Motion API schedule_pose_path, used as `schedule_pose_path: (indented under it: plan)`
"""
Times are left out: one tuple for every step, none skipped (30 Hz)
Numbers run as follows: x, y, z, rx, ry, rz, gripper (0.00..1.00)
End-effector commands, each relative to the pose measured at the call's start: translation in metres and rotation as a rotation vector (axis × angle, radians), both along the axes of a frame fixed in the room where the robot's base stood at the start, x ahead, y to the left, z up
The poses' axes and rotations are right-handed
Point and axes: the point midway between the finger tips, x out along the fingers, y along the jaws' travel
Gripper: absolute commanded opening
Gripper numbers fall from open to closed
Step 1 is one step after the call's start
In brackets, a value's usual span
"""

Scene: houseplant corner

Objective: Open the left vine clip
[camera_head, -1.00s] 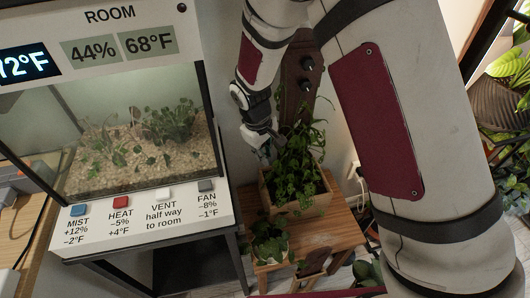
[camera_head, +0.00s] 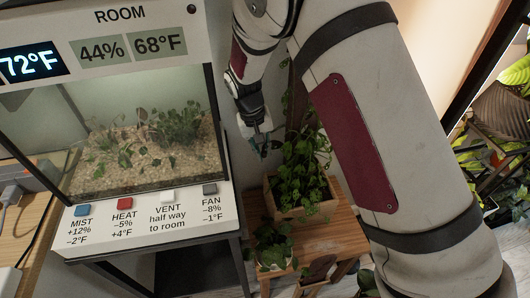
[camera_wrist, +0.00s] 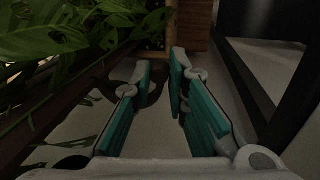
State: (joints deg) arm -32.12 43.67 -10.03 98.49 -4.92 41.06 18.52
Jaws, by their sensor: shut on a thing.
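My gripper (camera_head: 263,145) is beside the left edge of the dark upright board (camera_head: 298,105), above and left of the potted vine (camera_head: 300,165). In the wrist view its teal fingers (camera_wrist: 161,70) are closed in with a narrow gap at the tips. A dark curved piece (camera_wrist: 152,92) shows at that gap; it looks like the left vine clip, but the view is too dim to make out its shape. Leaves hang close to the fingers in the head view. My arm hides most of the board.
The vine's wooden planter (camera_head: 290,205) stands on a wooden stool (camera_head: 310,238) with a smaller potted plant (camera_head: 272,250). A glass terrarium (camera_head: 150,140) with a row of buttons is at the left. Big leaves (camera_wrist: 60,35) fill the wrist view's upper left.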

Motion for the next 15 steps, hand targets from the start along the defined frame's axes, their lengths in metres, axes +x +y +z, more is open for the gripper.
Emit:
schedule_pose_path:
  plan:
    - [0.0014, 0.0014, -0.0006, 0.001, 0.001, -0.023, 0.00]
    - [0.0022, 0.0017, -0.0004, 0.001, 0.001, -0.036, 0.00]
    - [0.0033, 0.0020, -0.0004, 0.001, 0.001, -0.051, 0.00]
    - [0.0039, 0.0022, -0.0004, 0.001, 0.001, -0.060, 0.00]
    - [0.0045, 0.0023, -0.0005, 0.001, 0.001, -0.069, 0.00]
    - [0.0050, 0.0025, -0.0006, 0.001, 0.001, -0.080, 0.00]
    - [0.0054, 0.0026, -0.0006, 0.001, 0.001, -0.088, 0.00]
    - [0.0057, 0.0028, -0.0005, 0.001, 0.001, -0.093, 0.00]
    - [0.0061, 0.0029, -0.0005, 0.001, 0.001, -0.099, 0.00]
    - [0.0063, 0.0031, -0.0005, 0.001, 0.002, -0.102, 0.00]
    - [0.0065, 0.0031, -0.0005, 0.001, 0.002, -0.105, 0.00]
    - [0.0067, 0.0031, -0.0005, 0.001, 0.002, -0.108, 0.00]
    - [0.0067, 0.0033, -0.0004, 0.001, 0.002, -0.110, 0.00]
    - [0.0068, 0.0033, -0.0004, 0.001, 0.002, -0.111, 0.00]
    - [0.0068, 0.0033, -0.0003, 0.001, 0.002, -0.112, 0.00]
